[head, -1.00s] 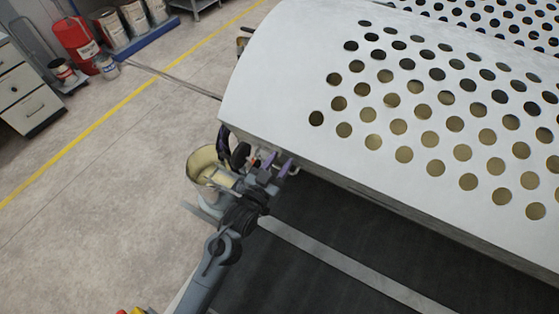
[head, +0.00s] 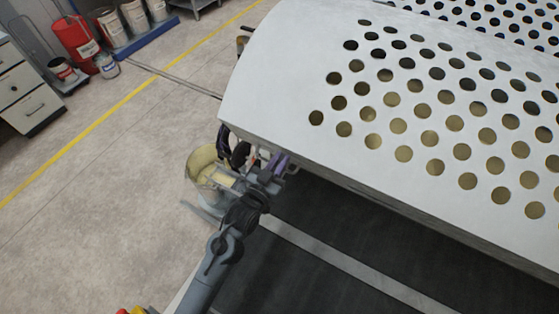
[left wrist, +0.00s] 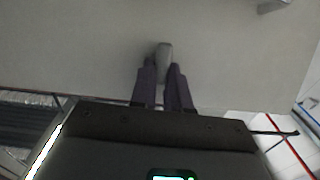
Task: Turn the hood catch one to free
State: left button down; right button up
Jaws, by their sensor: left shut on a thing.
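The perforated white hood (head: 270,70) fills the right of the head view. In the head view my left gripper (head: 279,162) is at the hood's lower left edge, and the arm hides part of that corner. In the left wrist view my left gripper (left wrist: 164,75) has its two purple fingers shut on a small grey catch (left wrist: 164,56) that stands out from a flat light panel. I cannot tell from these views which way the catch is turned. My right gripper is not in view.
A dark belt or mat (head: 330,235) lies below the hood. A drawer cabinet (head: 30,95) and red container (head: 75,40) are at the far left. The floor between is clear.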

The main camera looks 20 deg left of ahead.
pick_arm(q)
jog(key=m+y+p, duration=0.1)
jog(key=m+y, duration=0.1)
jog(key=shift+d+y+p, duration=0.3)
jog(key=shift+d+p, duration=0.05)
jog(key=shift+p, duration=0.05)
jog(key=m+t+y, duration=0.1)
jog(key=m+y, duration=0.1)
jog(key=m, duration=0.1)
jog(key=f+m+t+y, duration=0.1)
jog(key=m+y, duration=0.1)
jog(key=m, duration=0.1)
jog(key=d+m+t+y, duration=0.1)
jog(key=m+y, duration=0.1)
jog(key=shift+w+f+m+b, duration=0.25)
jog(key=shift+f+m+b, duration=0.05)
jog(key=shift+f+m, duration=0.1)
dwell(0.5)
jog(key=c, duration=1.1)
grip_release()
